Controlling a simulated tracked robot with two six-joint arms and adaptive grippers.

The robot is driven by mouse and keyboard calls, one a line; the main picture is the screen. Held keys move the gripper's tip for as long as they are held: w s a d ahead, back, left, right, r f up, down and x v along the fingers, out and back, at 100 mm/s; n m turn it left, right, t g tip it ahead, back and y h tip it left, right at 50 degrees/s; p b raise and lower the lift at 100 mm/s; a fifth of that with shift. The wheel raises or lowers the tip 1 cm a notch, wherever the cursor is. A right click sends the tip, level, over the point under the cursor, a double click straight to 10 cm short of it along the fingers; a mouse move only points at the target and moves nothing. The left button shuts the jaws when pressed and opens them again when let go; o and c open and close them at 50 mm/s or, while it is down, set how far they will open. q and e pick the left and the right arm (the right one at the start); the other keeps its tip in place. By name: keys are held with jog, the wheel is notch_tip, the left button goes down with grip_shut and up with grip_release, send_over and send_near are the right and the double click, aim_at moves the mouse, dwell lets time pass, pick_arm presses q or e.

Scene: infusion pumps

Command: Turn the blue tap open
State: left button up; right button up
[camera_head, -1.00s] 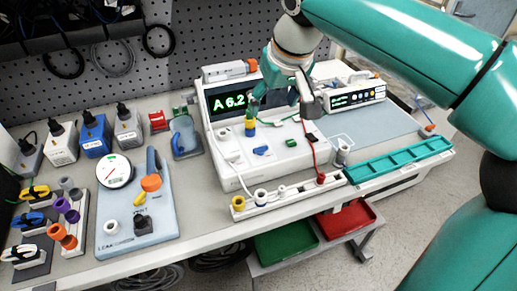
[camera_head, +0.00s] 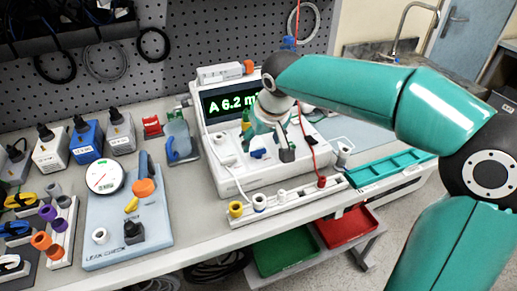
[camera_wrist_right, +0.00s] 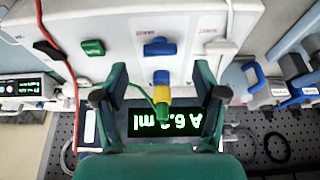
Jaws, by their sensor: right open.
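The blue tap (camera_head: 257,153) sits on the sloping front deck of the white pump (camera_head: 232,177), left of my right gripper's fingers in the head view. In the right wrist view, the blue tap (camera_wrist_right: 160,47) is just beyond the fingertips and roughly centred between them. My right gripper (camera_head: 268,149) is open and empty, low over the deck; its fingers also show in the wrist view (camera_wrist_right: 161,74). No contact with the tap is visible. My left gripper is out of view.
A yellow-and-blue connector with a green line (camera_wrist_right: 161,95) lies between the fingers in the wrist view. A red tube (camera_head: 313,152) and a green tap (camera_wrist_right: 93,47) are nearby. A rail with coloured ports (camera_head: 290,203) runs along the pump's front.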

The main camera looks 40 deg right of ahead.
aim_at(258, 150)
jog(key=shift+x, duration=2.05)
jog(key=shift+c, duration=0.2)
jog(key=c, duration=1.1)
